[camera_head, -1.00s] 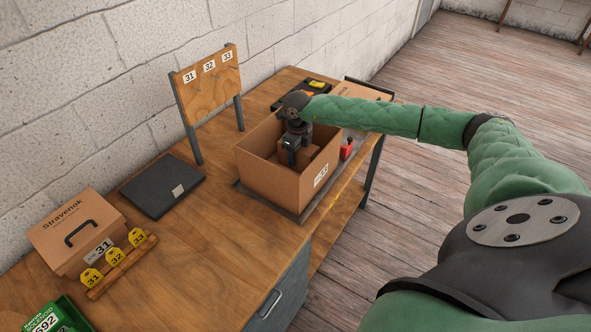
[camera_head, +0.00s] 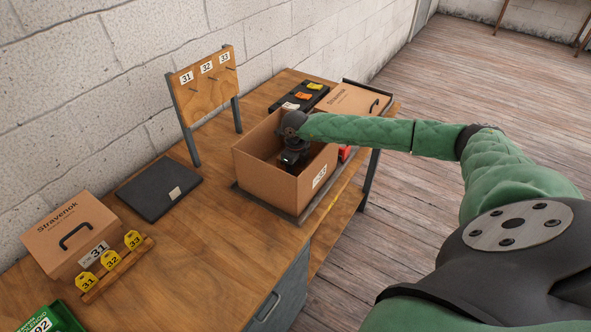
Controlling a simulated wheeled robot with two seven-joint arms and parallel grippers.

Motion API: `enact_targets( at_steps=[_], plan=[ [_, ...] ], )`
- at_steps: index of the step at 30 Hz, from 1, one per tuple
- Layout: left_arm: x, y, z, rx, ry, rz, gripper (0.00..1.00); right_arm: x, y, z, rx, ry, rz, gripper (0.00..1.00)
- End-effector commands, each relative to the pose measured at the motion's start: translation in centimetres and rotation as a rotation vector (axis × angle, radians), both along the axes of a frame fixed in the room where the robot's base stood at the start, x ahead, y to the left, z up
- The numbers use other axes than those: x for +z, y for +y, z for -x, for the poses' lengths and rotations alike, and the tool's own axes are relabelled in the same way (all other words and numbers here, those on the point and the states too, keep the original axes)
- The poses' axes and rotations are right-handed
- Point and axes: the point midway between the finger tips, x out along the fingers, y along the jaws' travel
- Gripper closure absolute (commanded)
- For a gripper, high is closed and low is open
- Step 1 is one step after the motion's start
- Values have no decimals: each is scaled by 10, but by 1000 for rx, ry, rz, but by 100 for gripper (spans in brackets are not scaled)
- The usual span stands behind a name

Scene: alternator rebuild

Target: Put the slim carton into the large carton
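The large open carton (camera_head: 268,178) is brown, has a label on its near right side, and stands on a dark mat on the bench. My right gripper (camera_head: 291,166) points down inside it, partly hidden by the carton walls. I cannot tell whether its fingers are open or shut, or whether they hold anything. No slim carton can be made out clearly; the carton's floor is mostly hidden. A small red item (camera_head: 345,153) shows just behind the large carton's right side, partly hidden. My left gripper is out of view.
A closed brown Stravenok carton (camera_head: 62,226) with yellow tags (camera_head: 111,259) before it stands at left. A green box (camera_head: 62,315) is cut off below.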

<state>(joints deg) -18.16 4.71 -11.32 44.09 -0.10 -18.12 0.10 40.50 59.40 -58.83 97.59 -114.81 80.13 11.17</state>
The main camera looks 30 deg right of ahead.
Motion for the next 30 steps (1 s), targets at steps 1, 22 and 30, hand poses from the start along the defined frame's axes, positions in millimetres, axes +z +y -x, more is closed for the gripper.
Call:
enact_targets(
  at_steps=[1,22,30],
  plan=[
    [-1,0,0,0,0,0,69,0,0,0,0,-1,0,81],
    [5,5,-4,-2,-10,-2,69,16,0,0,1,-2,-1,26],
    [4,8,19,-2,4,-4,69,68,0,0,1,-2,0,26]
  ],
)
